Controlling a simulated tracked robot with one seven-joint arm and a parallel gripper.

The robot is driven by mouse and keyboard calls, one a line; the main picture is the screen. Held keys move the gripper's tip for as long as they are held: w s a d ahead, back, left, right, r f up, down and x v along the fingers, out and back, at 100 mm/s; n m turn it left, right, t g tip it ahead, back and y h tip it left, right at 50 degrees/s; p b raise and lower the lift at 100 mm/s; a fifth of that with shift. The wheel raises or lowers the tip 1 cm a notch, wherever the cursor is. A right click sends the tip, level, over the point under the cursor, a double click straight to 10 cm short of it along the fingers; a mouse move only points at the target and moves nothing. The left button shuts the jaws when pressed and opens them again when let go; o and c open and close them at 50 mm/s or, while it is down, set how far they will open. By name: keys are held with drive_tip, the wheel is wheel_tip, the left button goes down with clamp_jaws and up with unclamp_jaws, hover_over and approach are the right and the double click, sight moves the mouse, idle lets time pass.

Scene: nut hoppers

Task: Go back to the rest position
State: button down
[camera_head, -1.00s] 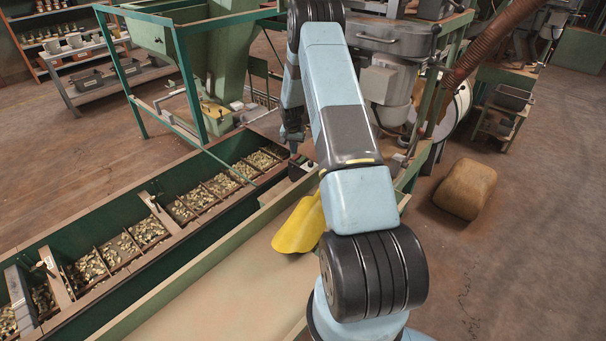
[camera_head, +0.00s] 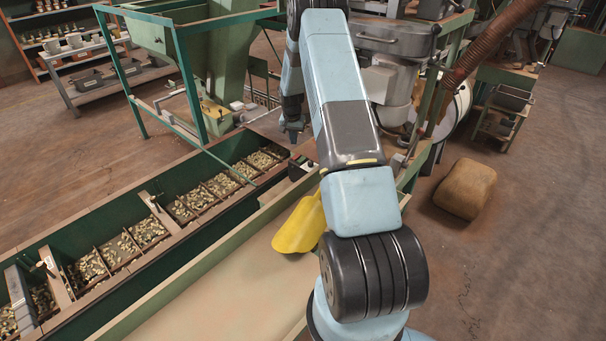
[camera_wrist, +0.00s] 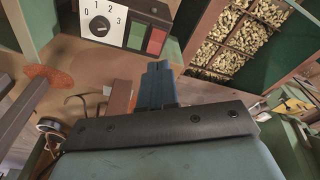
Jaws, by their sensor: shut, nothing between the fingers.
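My gripper (camera_head: 293,130) hangs from my raised arm over the far end of the long green trough (camera_head: 104,230). In the wrist view my gripper (camera_wrist: 157,82) shows as two blue-grey fingers pressed together with nothing between them. In that view a control box (camera_wrist: 122,24) with a white dial and green and red buttons lies beyond the fingers to the left. Nut compartments (camera_wrist: 232,35) show at the upper right. I cannot tell whether the gripper touches anything, but it looks clear.
A yellow scoop (camera_head: 300,225) lies on the pale tabletop (camera_head: 215,295) beside my arm. A green hopper frame (camera_head: 190,75) stands behind the trough. Machinery (camera_head: 392,75) is close behind my arm. A brown sack (camera_head: 465,188) sits on open floor at right.

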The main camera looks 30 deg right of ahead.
idle(0.3)
drive_tip(key=s+a+r+n, duration=0.1)
drive_tip(key=s+a+r, duration=0.2)
drive_tip(key=r, duration=0.7)
drive_tip(key=s+a+r+n, duration=0.15)
drive_tip(key=a+r, duration=0.25)
drive_tip(key=r, duration=0.6)
drive_tip(key=s+a+r+n+t, duration=0.1)
drive_tip(key=s+a+r, duration=0.3)
drive_tip(key=s+r, duration=0.25)
drive_tip(key=s+a+r+t, duration=0.1)
drive_tip(key=s+a+r, duration=0.2)
drive_tip(key=s+r, duration=0.4)
drive_tip(key=s+a+r+n, duration=0.1)
drive_tip(key=s+a+r, duration=0.15)
drive_tip(key=s, duration=0.25)
drive_tip(key=s+a+r+n+t, duration=0.1)
drive_tip(key=s+r, duration=0.2)
drive_tip(key=s, duration=0.1)
drive_tip(key=s+a+r, duration=0.2)
drive_tip(key=s+r, duration=0.1)
drive_tip(key=s, duration=0.2)
drive_tip(key=s+a+n+t+y, duration=0.1)
drive_tip(key=s+a, duration=0.3)
drive_tip(key=s, duration=1.2)
drive_tip(key=shift+s+n, duration=0.15)
drive_tip(key=shift+n, duration=0.6)
drive_tip(key=shift+s+r, duration=0.1)
drive_tip(key=shift+s, duration=0.05)
